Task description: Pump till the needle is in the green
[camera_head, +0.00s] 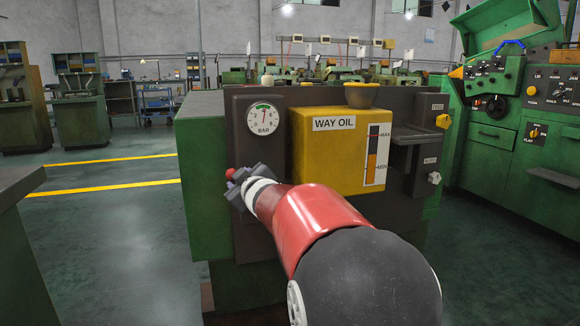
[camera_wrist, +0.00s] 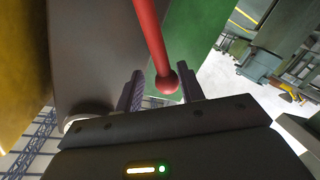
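The round BAR gauge (camera_head: 265,118) is on the dark panel of the lubrication unit, with a green band at the top of its dial. Its thin needle looks near upright, but I cannot tell if it lies in the green. The red pump lever (camera_wrist: 151,35) ends in a red ball knob (camera_wrist: 167,83); the knob also shows in the head view (camera_head: 230,174). My gripper (camera_head: 241,181) is below the gauge, at the knob. In the wrist view its fingers (camera_wrist: 161,88) stand open around the knob, with gaps showing. My arm hides the lower panel.
The yellow WAY OIL tank (camera_head: 345,155) has a sight glass (camera_head: 377,154) and a filler cup (camera_head: 361,95). A dark shelf (camera_head: 417,135) juts out at its right. A green machine (camera_head: 495,137) stands at far right. The floor at left is open.

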